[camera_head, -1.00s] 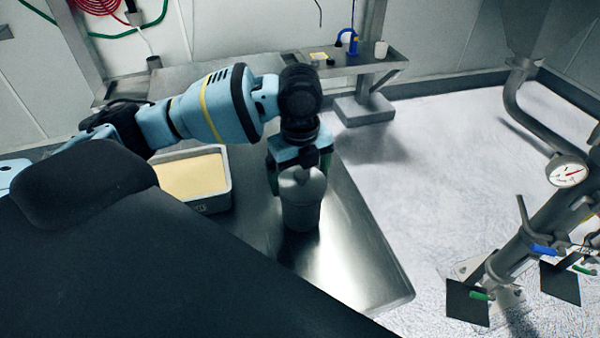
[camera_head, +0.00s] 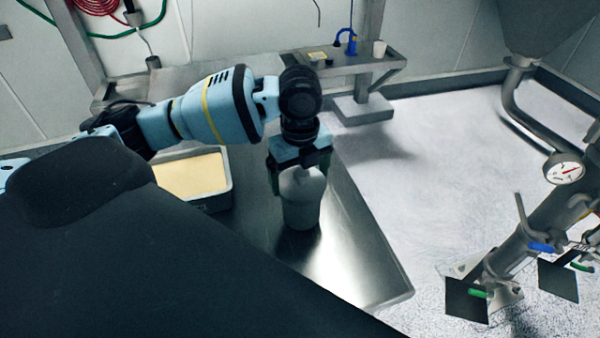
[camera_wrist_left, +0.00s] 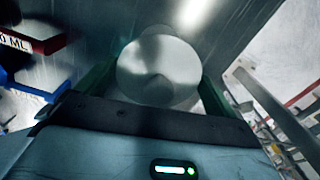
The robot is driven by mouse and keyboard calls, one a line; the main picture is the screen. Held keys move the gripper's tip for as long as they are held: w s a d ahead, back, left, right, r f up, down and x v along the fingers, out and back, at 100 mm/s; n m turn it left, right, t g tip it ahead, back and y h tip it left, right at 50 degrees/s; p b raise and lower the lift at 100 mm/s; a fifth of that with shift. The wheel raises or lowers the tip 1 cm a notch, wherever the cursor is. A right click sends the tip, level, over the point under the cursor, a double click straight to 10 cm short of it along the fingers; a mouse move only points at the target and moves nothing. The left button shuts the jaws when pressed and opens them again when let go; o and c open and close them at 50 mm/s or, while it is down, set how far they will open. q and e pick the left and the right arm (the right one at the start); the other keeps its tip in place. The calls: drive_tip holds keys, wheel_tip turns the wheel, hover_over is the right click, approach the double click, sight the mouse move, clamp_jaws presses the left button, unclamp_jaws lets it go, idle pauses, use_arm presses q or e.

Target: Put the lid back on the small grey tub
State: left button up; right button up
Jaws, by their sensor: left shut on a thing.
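The small grey tub (camera_head: 301,214) stands upright on the metal table. The grey lid (camera_head: 302,182) is at the top of the tub, and in the left wrist view it shows as a round disc with a central knob (camera_wrist_left: 158,88). My left gripper (camera_head: 300,172) points down over the tub and is shut on the lid. Its green fingers flank the lid in the left wrist view. The lid looks to be on or just above the rim; I cannot tell if it is fully seated. My right gripper is not in view.
A grey tray of pale yellow powder (camera_head: 228,185) stands left of the tub. The metal table (camera_head: 350,265) is bare in front and to the right. A small shelf (camera_head: 385,62) with a white cup (camera_head: 379,50) is behind. Pipework with a gauge (camera_head: 564,169) stands at right.

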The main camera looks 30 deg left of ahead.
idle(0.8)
use_arm(q)
drive_tip(key=o, duration=0.6)
drive_tip(key=shift+o, duration=0.2)
drive_tip(key=shift+r, duration=3.5)
clamp_jaws()
drive_tip(key=shift+f, duration=2.05)
